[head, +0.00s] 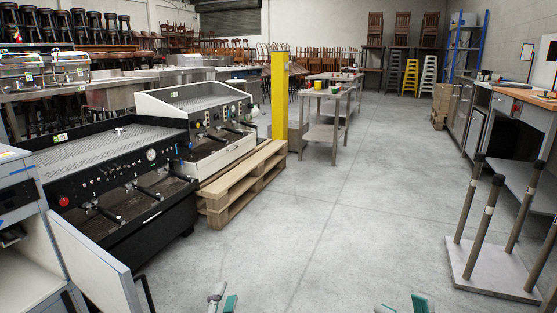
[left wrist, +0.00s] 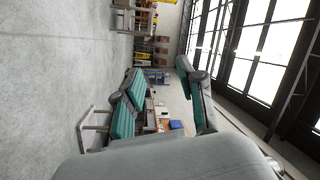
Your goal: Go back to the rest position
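My left gripper (head: 222,302) shows only its fingertips, at the bottom edge of the head view. In the left wrist view, its two teal-padded fingers (left wrist: 160,98) are spread apart with nothing between them. My right gripper (head: 402,305) also shows only its teal fingertips at the bottom edge of the head view. Its tips are apart, and no object shows between them. Both grippers are over the grey floor, and the rest of each arm is out of the head view.
Espresso machines (head: 110,180) and a wooden pallet (head: 240,182) stand at left, by a yellow post (head: 279,100). An upturned table (head: 492,272) with legs up lies at right, near a counter (head: 520,97). The floor (head: 350,210) between is clear.

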